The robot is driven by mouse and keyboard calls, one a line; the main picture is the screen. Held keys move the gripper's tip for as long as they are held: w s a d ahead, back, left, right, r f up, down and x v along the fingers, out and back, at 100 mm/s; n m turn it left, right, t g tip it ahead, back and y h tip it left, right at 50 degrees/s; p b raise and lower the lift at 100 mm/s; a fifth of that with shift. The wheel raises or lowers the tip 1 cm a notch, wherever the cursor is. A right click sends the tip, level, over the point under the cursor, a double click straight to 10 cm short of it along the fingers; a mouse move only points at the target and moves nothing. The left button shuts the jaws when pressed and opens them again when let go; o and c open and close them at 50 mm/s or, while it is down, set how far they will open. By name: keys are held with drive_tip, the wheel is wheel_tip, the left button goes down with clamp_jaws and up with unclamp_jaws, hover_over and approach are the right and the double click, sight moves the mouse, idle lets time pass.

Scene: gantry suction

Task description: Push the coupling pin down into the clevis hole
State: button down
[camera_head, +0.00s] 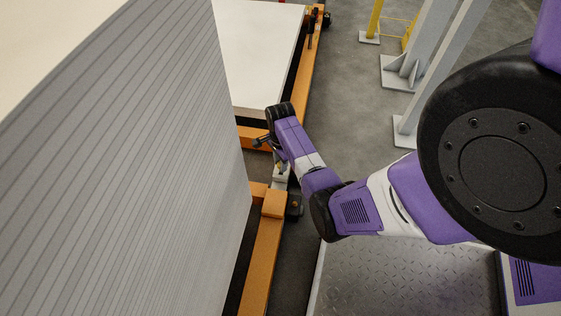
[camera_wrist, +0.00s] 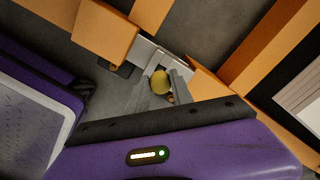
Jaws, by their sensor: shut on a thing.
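The coupling pin shows in the wrist view as a round yellow head (camera_wrist: 160,82) between the two grey fingers of my gripper (camera_wrist: 165,88). My gripper is shut on the pin. The grey metal clevis (camera_wrist: 149,53) lies just beyond the fingertips, joined to an orange beam. The pin's shank and the clevis hole are hidden, so I cannot tell how deep the pin sits. In the head view my gripper (camera_head: 279,160) points down over the pale grey coupling (camera_head: 281,177) between two orange frames; the pin is too small to make out there.
A tall stack of grey sheets (camera_head: 120,170) stands close on the left of my arm. The orange cart frame (camera_head: 262,262) runs in front, and another cart with a pale load (camera_head: 258,50) stands behind. Grey posts (camera_head: 432,60) stand at the back right. Floor between is clear.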

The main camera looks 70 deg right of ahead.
sight(280, 174)
drive_tip(key=shift+f+b, duration=1.15)
drive_tip(key=shift+f, duration=0.9)
drive_tip(key=c, duration=1)
unclamp_jaws()
drive_tip(key=shift+c, duration=0.2)
drive_tip(key=shift+r, duration=0.1)
wheel_tip(280, 174, up, 8)
drive_tip(key=p, duration=0.4)
